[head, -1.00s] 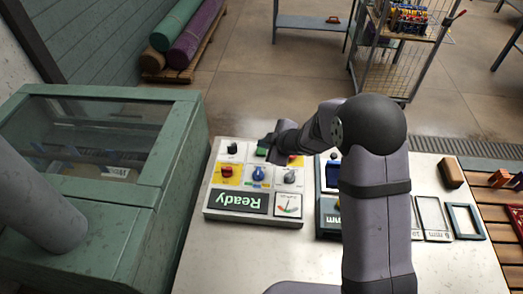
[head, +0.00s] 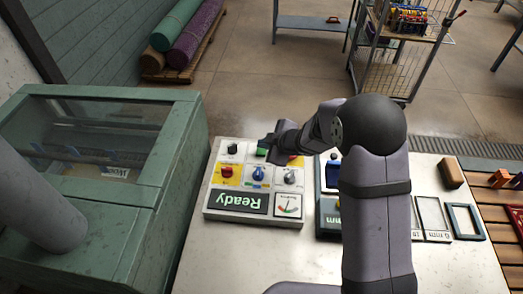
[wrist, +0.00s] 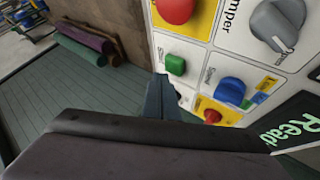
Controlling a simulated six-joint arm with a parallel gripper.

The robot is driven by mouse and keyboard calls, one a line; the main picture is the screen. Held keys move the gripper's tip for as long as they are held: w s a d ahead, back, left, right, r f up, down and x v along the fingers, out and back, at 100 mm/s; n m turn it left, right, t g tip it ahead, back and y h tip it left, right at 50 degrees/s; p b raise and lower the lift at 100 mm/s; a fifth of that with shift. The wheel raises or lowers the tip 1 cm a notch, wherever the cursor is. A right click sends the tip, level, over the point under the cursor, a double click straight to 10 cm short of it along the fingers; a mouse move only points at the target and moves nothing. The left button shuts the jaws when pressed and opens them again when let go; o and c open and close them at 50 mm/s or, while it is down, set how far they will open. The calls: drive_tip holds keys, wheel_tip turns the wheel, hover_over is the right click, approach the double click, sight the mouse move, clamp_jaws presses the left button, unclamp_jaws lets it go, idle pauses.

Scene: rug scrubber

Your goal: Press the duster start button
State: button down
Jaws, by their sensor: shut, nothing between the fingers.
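The white control panel (head: 211,208) lies on the bench and its display (head: 238,202) reads "Ready", upside down in the head view. A green button (wrist: 175,65) sits near the panel's edge in the wrist view; it is partly visible in the head view (head: 262,152) beside my gripper. The small label by it is too blurred to read. My gripper (wrist: 160,82) is shut and empty, its tips close to the green button. In the wrist view the tips appear just below the button; I cannot tell whether they touch the panel.
A blue knob (wrist: 230,91), a red button on yellow (wrist: 212,116), a large red button (wrist: 175,10) and a grey knob (wrist: 278,25) surround the green button. A green machine with a window (head: 90,135) stands left. Small frames (head: 465,221) lie on the right bench.

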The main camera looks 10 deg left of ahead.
sight(264, 153)
drive_tip(key=shift+f, duration=0.15)
idle(0.5)
drive_tip(key=shift+f, duration=0.3)
drive_tip(key=shift+f+b, duration=0.55)
drive_tip(key=shift+b, duration=0.15)
idle(0.7)
drive_tip(key=shift+r, duration=0.15)
drive_tip(key=shift+r+p, duration=0.85)
drive_tip(key=shift+p, duration=0.25)
wheel_tip(264, 153, up, 5)
drive_tip(key=p, duration=0.5)
idle(0.7)
